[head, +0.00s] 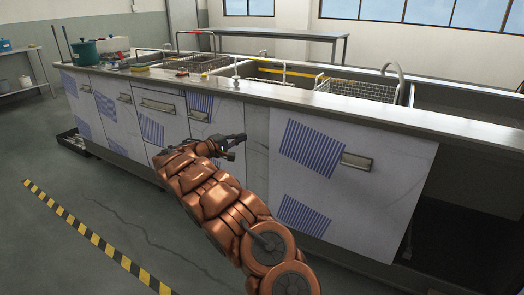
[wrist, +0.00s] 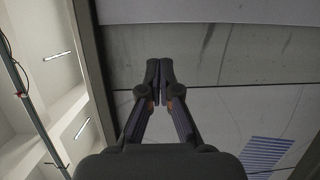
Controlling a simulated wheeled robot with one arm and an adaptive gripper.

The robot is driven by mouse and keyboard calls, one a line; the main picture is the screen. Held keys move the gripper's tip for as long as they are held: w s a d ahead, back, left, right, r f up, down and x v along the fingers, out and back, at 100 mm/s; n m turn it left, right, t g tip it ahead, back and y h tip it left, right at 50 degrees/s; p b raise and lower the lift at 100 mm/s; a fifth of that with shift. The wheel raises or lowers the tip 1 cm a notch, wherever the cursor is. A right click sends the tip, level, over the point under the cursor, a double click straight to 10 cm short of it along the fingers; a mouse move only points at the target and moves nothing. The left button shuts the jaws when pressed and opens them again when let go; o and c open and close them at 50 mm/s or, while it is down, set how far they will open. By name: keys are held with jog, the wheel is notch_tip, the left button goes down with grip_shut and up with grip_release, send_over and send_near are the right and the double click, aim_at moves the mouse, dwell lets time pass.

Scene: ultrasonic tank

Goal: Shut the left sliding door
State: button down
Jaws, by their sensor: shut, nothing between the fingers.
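A wide white door panel (head: 330,215) with blue striped patches covers the right-hand part of the counter front in the head view. It has a metal handle (head: 357,162) near its upper right. I take it for the left sliding door, as a dark opening lies to its right. My gripper (head: 238,142) is shut and empty, left of this panel, in front of the cabinet front. Whether it touches the front I cannot tell. In the wrist view the closed fingertips (wrist: 160,68) point at a grey, smudged surface, and a striped patch (wrist: 266,153) shows lower right.
The dark opening (head: 465,235) under the counter is at the far right. Doors and drawers (head: 118,108) with handles line the front to the left. The worktop carries wire baskets (head: 360,89) and a green pot (head: 85,52). Open floor with a striped tape line (head: 95,238) lies in front.

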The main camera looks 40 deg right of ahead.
notch_tip(320, 180, down, 4)
jog(key=w+t+b, duration=0.1)
jog(key=w, duration=0.2)
jog(key=b, duration=0.2)
send_near(268, 137)
jog(key=shift+h, duration=0.3)
jog(key=w+d, duration=0.1)
jog(key=d, duration=0.1)
jog(key=w+d, duration=0.3)
jog(key=shift+d+f, duration=0.25)
jog(key=shift+d, duration=0.1)
jog(key=shift+s+d+r+b, duration=0.1)
jog(key=shift+s+d+b, duration=0.1)
jog(key=shift+s+b, duration=0.4)
jog(key=shift+s+d+r+b, duration=0.1)
jog(key=shift+s+d+b, duration=0.15)
jog(key=shift+s, duration=0.7)
jog(key=shift+s+d+f, duration=0.1)
jog(key=shift+s+f, duration=0.05)
jog(key=shift+s, duration=0.2)
jog(key=shift+a, duration=0.2)
jog(key=shift+d, duration=0.1)
